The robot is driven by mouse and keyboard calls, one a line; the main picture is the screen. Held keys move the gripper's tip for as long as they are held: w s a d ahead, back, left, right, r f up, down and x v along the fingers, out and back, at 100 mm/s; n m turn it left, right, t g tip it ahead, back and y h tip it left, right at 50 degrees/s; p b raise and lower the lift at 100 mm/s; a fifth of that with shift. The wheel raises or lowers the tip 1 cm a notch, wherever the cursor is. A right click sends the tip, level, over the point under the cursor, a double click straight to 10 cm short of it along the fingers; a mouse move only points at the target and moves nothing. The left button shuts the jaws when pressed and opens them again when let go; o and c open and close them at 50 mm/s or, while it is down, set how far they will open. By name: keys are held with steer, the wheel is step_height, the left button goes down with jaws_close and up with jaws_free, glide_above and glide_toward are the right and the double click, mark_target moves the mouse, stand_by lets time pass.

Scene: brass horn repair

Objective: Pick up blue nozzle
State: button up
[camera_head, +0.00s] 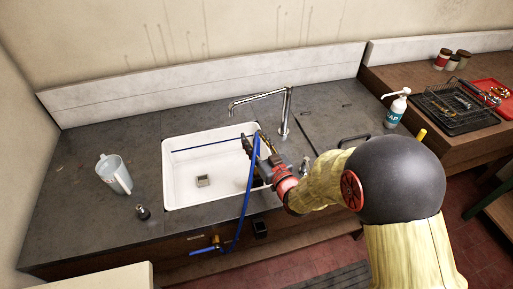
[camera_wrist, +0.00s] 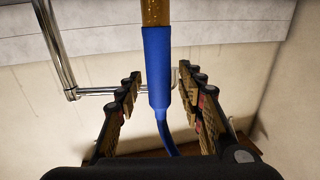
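The blue nozzle (camera_wrist: 158,65) stands upright in the wrist view, with a brass-coloured tube (camera_wrist: 156,12) at its top and a thin blue hose (camera_wrist: 166,130) below. My gripper (camera_wrist: 160,78) has one finger on each side of the nozzle. A gap shows at each side, so it looks open and not closed on it. In the head view my gripper (camera_head: 256,145) is over the right part of the white sink (camera_head: 212,188). The blue hose (camera_head: 243,200) runs from there down over the counter's front edge. Contact is partly hidden in the head view.
A chrome faucet (camera_head: 286,112) stands behind the sink and shows left in the wrist view (camera_wrist: 70,88). A soap bottle (camera_head: 397,108) and wire basket (camera_head: 455,102) are right. The left counter is mostly clear.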

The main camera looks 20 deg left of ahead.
steer(key=x, duration=0.2)
steer(key=shift+w+a, duration=0.25)
steer(key=shift+w, duration=0.05)
jaws_close()
stand_by(0.6)
